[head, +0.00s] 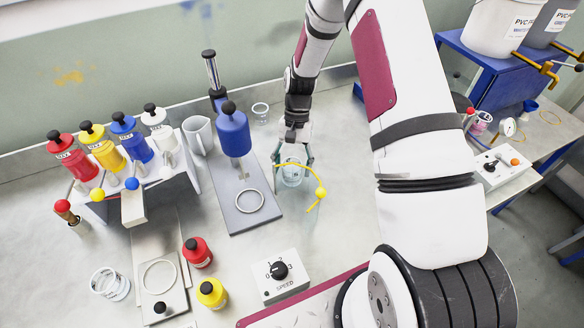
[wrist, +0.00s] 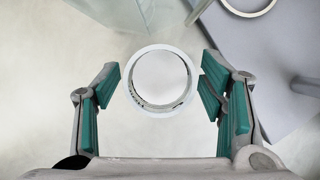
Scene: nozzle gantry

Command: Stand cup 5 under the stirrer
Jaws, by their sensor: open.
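The stirrer (head: 233,133) has a blue head on a post over a grey base plate (head: 236,212) marked with a white ring; the ring is empty. A clear cup (head: 291,175) stands on the bench to the right of that plate. My gripper (head: 293,160) is open around this cup, a finger on each side. In the wrist view the cup (wrist: 160,50) appears from above as a round rim between the open fingers (wrist: 160,90), with gaps on both sides. Its number is not readable. The stirrer's plate (wrist: 240,50) is at upper right there.
A yellow wire with a ball (head: 320,192) crosses near the cup. A clear cup (head: 260,112) is behind; clear cups (head: 110,284) stand at lower left. A white jug (head: 197,136), bottle rack (head: 178,180) and speed dial box (head: 280,275) stand around the stirrer.

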